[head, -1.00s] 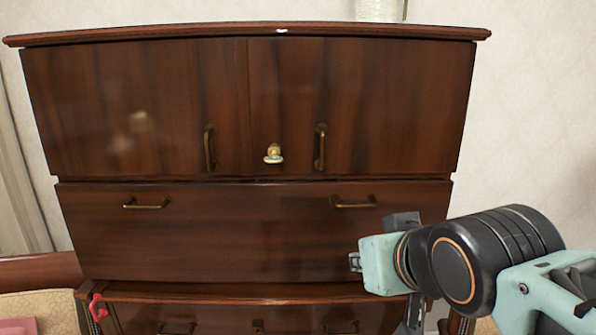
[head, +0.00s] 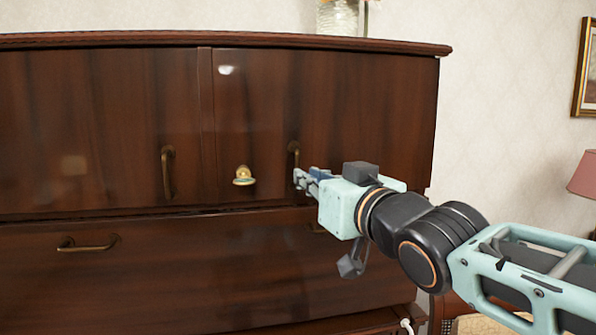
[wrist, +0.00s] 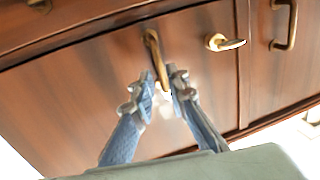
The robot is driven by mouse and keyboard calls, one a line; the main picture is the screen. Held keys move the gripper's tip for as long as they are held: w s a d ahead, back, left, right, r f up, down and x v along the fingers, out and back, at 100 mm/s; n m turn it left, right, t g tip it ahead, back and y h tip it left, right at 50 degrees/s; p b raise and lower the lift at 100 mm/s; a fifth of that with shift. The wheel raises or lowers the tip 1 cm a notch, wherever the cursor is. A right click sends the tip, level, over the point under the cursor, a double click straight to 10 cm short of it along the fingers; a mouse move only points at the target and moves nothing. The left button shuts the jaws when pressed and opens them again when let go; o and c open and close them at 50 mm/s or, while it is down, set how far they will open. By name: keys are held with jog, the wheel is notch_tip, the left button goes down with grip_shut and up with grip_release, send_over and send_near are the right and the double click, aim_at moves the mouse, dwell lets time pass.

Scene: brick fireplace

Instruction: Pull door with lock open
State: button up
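The door with the lock (head: 345,120) is the right upper door of a dark wooden cabinet, and it is closed. A brass lock with a key-like piece (head: 243,177) sits near its left edge; it also shows in the wrist view (wrist: 222,42). The door's brass handle (head: 293,155) is right of the lock. My gripper (head: 304,181) is at this handle's lower part, partly hiding it. In the wrist view my gripper (wrist: 164,78) has its fingers on either side of the handle (wrist: 152,50), with a gap between them; firm contact is not visible.
The left door (head: 90,125), with its own handle (head: 167,172), is closed. A wide drawer (head: 170,270) with brass pulls lies below. A glass vase (head: 338,17) stands on top. A pink lamp (head: 584,175) and a picture frame (head: 585,68) are at the right.

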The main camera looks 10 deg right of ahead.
aim_at(298, 192)
jog(key=shift+w+a+p, duration=0.1)
jog(key=shift+w+a, duration=0.1)
jog(key=shift+w, duration=0.75)
jog(key=shift+w+a+p, duration=0.1)
jog(key=shift+w+a, duration=0.1)
jog(key=shift+w, duration=0.7)
jog(key=shift+w+a+p, duration=0.1)
jog(key=shift+w+a, duration=0.1)
jog(key=shift+w, duration=0.75)
grip_shut()
jog(key=shift+s, duration=0.2)
